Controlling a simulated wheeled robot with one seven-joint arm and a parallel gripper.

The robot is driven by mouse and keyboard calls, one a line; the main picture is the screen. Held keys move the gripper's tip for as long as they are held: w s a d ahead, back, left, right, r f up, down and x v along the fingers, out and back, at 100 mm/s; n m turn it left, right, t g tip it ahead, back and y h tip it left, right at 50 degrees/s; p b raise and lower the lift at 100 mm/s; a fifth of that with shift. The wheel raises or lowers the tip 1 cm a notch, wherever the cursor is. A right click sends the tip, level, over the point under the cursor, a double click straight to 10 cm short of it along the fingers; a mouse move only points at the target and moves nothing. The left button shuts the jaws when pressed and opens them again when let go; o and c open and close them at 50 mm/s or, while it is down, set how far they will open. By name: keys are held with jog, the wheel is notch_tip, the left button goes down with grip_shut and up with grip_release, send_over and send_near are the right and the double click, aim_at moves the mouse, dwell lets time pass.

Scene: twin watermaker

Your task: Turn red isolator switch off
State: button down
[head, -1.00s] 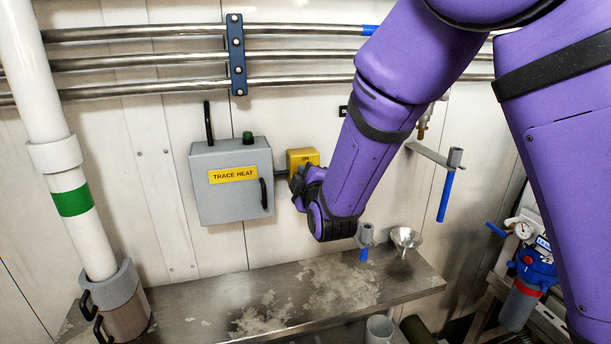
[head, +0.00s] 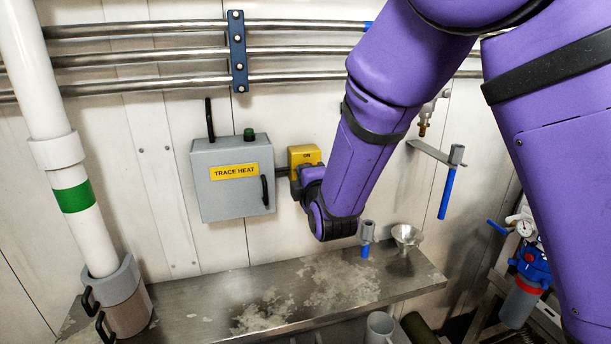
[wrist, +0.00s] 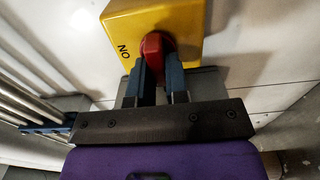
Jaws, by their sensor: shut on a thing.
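The red isolator switch (wrist: 153,46) is a red knob on a yellow box (wrist: 188,17) in the wrist view. The box carries an "ON" mark beside the knob. My gripper (wrist: 160,80) has one blue-grey finger on each side of the knob's lower part and is shut on it. In the head view the yellow box (head: 303,155) is on the wall, right of the grey TRACE HEAT box. There my wrist and gripper hide the knob and most of the fingers.
The grey TRACE HEAT box (head: 232,188) stands close on the left, with a black handle. Metal pipes (head: 290,55) run along the wall above. A steel shelf (head: 240,300) lies below, with a funnel (head: 406,236) near its right end.

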jog(key=shift+f, duration=0.1)
jog(key=c, duration=1.1)
grip_release()
jog(key=shift+s, duration=0.1)
jog(key=v, duration=1)
jog(key=shift+s, duration=0.3)
jog(key=shift+d, duration=0.15)
